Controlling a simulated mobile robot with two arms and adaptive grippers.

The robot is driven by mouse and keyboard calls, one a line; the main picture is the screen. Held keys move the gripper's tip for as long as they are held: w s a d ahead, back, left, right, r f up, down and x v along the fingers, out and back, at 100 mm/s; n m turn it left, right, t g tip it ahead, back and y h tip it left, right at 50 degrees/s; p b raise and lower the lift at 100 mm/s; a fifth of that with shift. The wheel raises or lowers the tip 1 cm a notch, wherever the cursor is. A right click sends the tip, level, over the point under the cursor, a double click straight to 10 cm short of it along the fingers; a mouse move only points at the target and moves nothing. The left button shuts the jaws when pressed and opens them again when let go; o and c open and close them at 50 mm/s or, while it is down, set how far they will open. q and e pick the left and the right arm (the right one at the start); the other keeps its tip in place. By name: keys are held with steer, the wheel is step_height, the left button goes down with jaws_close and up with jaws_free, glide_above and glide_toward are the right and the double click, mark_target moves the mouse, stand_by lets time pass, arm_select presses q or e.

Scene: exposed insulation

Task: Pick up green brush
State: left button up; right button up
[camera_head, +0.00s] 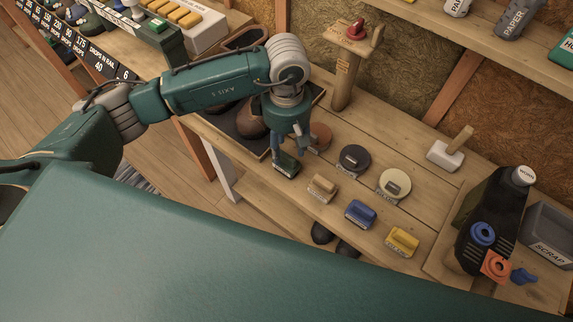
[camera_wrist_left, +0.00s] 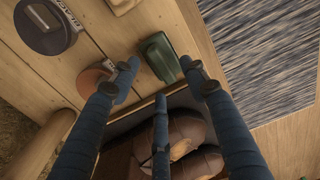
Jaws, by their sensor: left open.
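The green brush (camera_head: 286,166) lies on the wooden bench near its front edge, beside the dark tray. My left gripper (camera_head: 291,150) is right above or beside it in the head view, pointing down. In the left wrist view, the green brush (camera_wrist_left: 160,58) shows just beyond the fingertips. The left gripper (camera_wrist_left: 160,80) has its fingers spread open, with nothing between them. I cannot tell the exact height of the fingertips over the brush. My right gripper is not in view.
A tan brush (camera_head: 322,187), a blue brush (camera_head: 360,214) and a yellow brush (camera_head: 402,241) continue the row. Behind stand a dark round tin (camera_head: 353,159) and a cream one (camera_head: 394,184). Brown shoes (camera_wrist_left: 185,135) lie beside the gripper. A wooden post (camera_head: 345,80) stands behind.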

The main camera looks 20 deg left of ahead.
mark_target(286, 153)
arm_select(q)
step_height(286, 153, down, 3)
steer(key=shift+a+f+b, duration=0.1)
steer(key=shift+f+b, duration=0.1)
steer(key=shift+b, duration=0.35)
jaws_close()
steer(key=shift+r, duration=0.1)
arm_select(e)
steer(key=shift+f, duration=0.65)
